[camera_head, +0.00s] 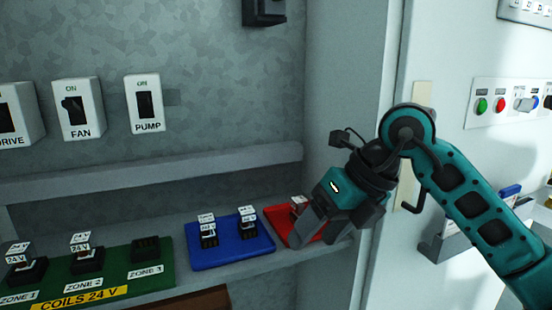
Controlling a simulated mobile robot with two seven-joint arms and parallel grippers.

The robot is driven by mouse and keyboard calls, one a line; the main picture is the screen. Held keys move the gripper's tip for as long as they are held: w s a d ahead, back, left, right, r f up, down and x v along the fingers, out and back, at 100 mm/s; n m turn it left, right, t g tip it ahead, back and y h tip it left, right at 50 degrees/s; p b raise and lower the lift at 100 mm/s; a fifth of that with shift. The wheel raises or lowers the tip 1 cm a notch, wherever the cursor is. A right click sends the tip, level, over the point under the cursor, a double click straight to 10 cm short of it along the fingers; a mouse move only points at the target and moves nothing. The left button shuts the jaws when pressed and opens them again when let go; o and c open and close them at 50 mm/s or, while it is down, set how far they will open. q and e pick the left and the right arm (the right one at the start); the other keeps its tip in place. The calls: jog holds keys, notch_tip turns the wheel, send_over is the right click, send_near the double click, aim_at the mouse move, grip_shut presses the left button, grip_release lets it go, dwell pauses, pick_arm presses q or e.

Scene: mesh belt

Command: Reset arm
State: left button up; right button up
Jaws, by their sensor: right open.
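My right arm comes in from the right, and its teal and dark gripper (312,236) points down and left over the right part of the red tray (277,224). Its jaws are open. A small block with a white and red top (298,203) shows at the tray's back, beside the gripper. The gripper hides part of the tray, and I cannot tell whether it touches the block. My left gripper is not in view.
A blue tray (232,257) holds two labelled relays. The green board (115,267) has coils at ZONE 1 and ZONE 2, and an empty-looking ZONE 3 socket (146,249). The cabinet's side wall and a control panel (512,102) stand near my arm.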

jog(key=s+a+m+g+y, duration=0.2)
jog(key=s+a+g+y, duration=0.2)
jog(key=s+a+y, duration=0.6)
jog(key=w+d+f+m+t+h+p, duration=0.1)
jog(key=w+d+f+m+t+h, duration=0.4)
jog(key=m+t, duration=0.75)
jog(key=w+d+f+m+t, duration=0.3)
jog(key=d+f+m+t, duration=0.5)
jog(key=m, duration=0.8)
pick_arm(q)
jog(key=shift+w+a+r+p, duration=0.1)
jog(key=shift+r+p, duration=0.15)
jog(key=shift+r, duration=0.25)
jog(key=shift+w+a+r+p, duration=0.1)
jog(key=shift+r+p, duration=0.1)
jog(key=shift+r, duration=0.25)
pick_arm(e)
jog(key=s+d+f+m+g+h, duration=0.3)
jog(key=s+f, duration=0.4)
jog(key=f, duration=0.4)
jog(key=s+d+f+m+g+h, duration=0.4)
jog(key=s+d+f+m+h, duration=0.1)
jog(key=f, duration=0.5)
jog(key=shift+s+f+m+h, duration=0.4)
jog(key=shift+s+m, duration=0.15)
jog(key=shift+s, duration=0.3)
